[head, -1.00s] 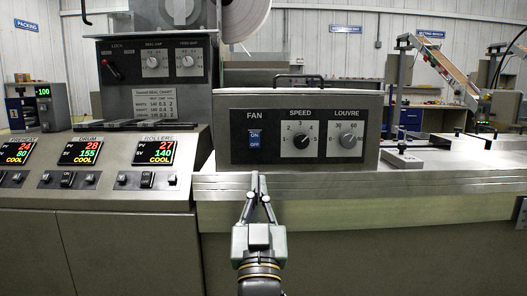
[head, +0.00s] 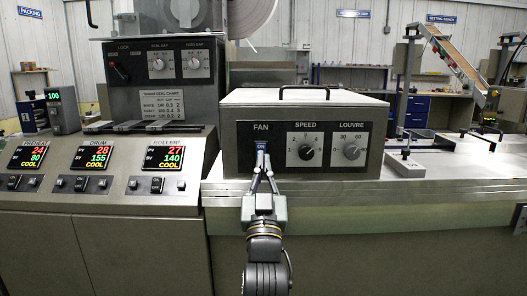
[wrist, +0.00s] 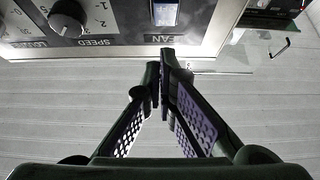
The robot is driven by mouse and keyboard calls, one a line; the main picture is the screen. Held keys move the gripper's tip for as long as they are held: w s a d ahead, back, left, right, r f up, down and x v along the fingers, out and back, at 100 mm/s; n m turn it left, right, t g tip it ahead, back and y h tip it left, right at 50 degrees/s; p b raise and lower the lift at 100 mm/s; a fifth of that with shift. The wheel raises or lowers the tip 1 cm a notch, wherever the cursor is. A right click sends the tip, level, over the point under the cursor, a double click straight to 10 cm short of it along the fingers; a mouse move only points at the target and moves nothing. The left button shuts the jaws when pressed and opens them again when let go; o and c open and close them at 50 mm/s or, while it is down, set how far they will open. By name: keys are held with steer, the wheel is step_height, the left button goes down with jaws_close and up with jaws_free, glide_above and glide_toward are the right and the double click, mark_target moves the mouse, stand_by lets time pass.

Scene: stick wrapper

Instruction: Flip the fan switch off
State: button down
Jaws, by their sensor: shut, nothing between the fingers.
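The fan switch (head: 261,146) is a small blue rocker under the word FAN on the black panel of a grey control box (head: 234,108). Its ON half shows in the head view; my fingers hide its lower half. In the wrist view the switch (wrist: 165,13) is at the top edge, upside down and partly cut off. My gripper (head: 263,158) is shut and empty, its fingertips pointing up at the switch's lower part. In the wrist view my fingertips (wrist: 165,62) appear below the switch, with a gap in the picture. I cannot tell whether they touch it.
The speed knob (head: 306,150) and louvre knob (head: 352,150) are right of the switch. A steel ledge (head: 430,188) runs below the box. Left is a sloped panel (head: 205,165) with displays and rocker switches. A sealing machine (head: 150,75) stands behind it.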

steer(key=shift+w+f+p, duration=0.15)
steer(key=shift+w+p, duration=0.2)
steer(key=shift+w, duration=1.9)
steer(key=b, duration=0.2)
steer(key=f+t+b, duration=0.1)
steer(key=shift+w+f+b, duration=0.2)
steer(key=shift+w+b, duration=0.15)
steer(key=shift+b, duration=0.05)
steer(key=shift+r+p, duration=0.3)
steer(key=shift+r, duration=0.15)
glide_toward(263, 144)
steer(key=v, duration=0.7)
steer(key=shift+w+f, duration=0.15)
